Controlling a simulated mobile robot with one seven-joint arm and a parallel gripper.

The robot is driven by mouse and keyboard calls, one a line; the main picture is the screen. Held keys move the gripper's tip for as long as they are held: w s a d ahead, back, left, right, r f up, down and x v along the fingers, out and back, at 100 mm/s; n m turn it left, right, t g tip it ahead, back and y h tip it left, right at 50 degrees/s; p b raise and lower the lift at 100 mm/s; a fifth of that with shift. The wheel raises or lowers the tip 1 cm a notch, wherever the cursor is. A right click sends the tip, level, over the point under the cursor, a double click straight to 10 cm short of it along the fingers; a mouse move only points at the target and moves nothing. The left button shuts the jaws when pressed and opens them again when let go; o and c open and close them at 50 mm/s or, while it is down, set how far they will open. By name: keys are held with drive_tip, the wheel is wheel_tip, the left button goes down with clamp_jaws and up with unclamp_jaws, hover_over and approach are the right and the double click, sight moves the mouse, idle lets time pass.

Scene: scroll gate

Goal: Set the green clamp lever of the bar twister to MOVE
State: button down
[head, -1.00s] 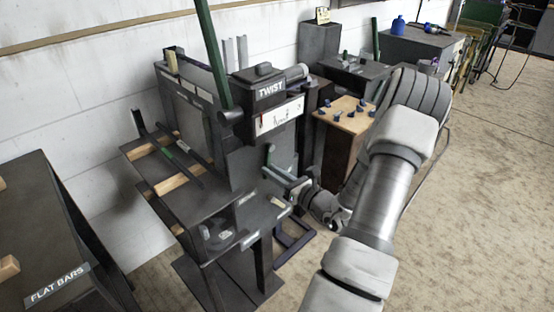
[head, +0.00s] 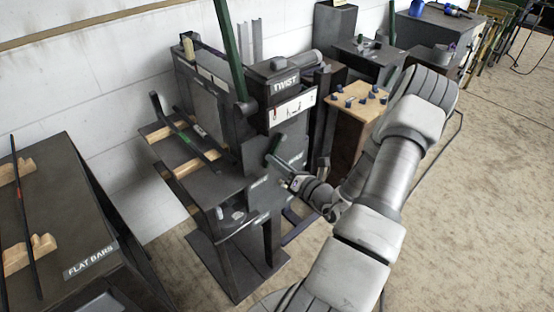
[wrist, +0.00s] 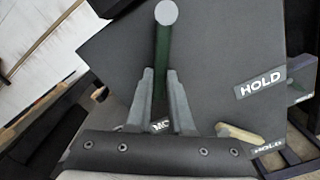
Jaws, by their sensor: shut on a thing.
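The green clamp lever (wrist: 162,62) of the bar twister shows in the wrist view, with a pale round end cap. My gripper (wrist: 160,76) is shut on it, one finger on each side. In the wrist view a white HOLD label (wrist: 259,84) sits on the dark plate to the right of the lever. Another label (wrist: 160,127), reading something like "MO", is partly hidden between my fingers. In the head view the small green lever (head: 274,145) is at the front of the bar twister (head: 246,160), and my gripper (head: 279,167) is at it.
A tall green lever (head: 229,48) rises from the twister beside the TWIST sign (head: 285,84). A bench marked FLAT BARS (head: 89,262) stands at lower left. A wooden-topped stand (head: 352,112) with small blue pieces is behind.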

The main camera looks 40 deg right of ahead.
drive_tip(key=c, duration=0.8)
unclamp_jaws()
drive_tip(key=s+d, duration=0.1)
drive_tip(key=s, duration=1.6)
drive_tip(key=shift+s+d+p, duration=0.15)
drive_tip(key=shift+s+p, duration=0.05)
drive_tip(key=shift+p, duration=0.2)
